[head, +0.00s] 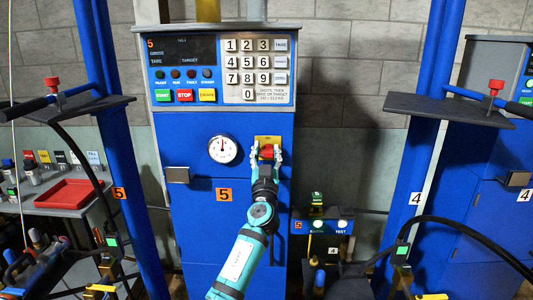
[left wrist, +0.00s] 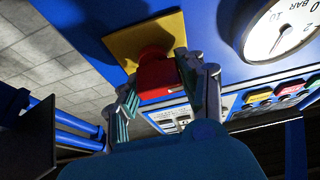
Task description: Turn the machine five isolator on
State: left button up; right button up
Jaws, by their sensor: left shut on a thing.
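Machine five (head: 192,125) is a blue cabinet with an orange "5" label (head: 223,195) on its front. Its isolator is a red knob (head: 267,152) on a yellow plate (head: 268,139), right of the round dial gauge (head: 223,149). My left gripper (head: 266,154) reaches up to it from below, with a finger on each side, shut on the red knob. In the left wrist view the red knob (left wrist: 155,74) stands out from the yellow plate (left wrist: 128,43) between the fingers. The fingers partly hide the knob, and its exact angle is hard to tell. My right gripper is not in view.
Above is a control panel with a keypad (head: 254,65), a dark display and green, red and yellow buttons (head: 184,95). A silver latch (head: 177,175) juts out at the cabinet's left. Blue posts (head: 422,130) flank the machine. A small button box (head: 322,222) stands to the lower right.

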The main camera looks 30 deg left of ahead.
pick_arm(q)
jog(key=shift+m, duration=0.4)
jog(key=m+h+p, duration=0.1)
jog(key=m, duration=0.1)
jog(key=shift+r+m+t+h, duration=0.1)
jog(key=shift+m+t+h, duration=0.3)
jog(key=m+h+p, duration=0.1)
jog(key=m, duration=0.1)
jog(key=shift+r+m, duration=0.1)
jog(key=shift+m, duration=0.2)
jog(key=m+h+p, duration=0.2)
jog(key=m+p, duration=0.3)
jog(key=m+g+h+p, duration=0.1)
jog(key=m+h+p, duration=0.1)
jog(key=m+p, duration=0.2)
jog(key=m+h+p, duration=0.1)
jog(key=m+p, duration=0.4)
jog(key=p, duration=0.1)
jog(key=shift+w+d+m+g+h+p, duration=0.15)
jog(key=shift+d+m+g+h+p, duration=0.15)
jog(key=shift+g+h+p, duration=0.1)
jog(key=shift+f+m+g+p, duration=0.3)
jog(key=shift+m+p, duration=0.6)
jog(key=shift+p, duration=0.15)
jog(key=o, duration=1.2)
jog(key=shift+c, duration=0.2)
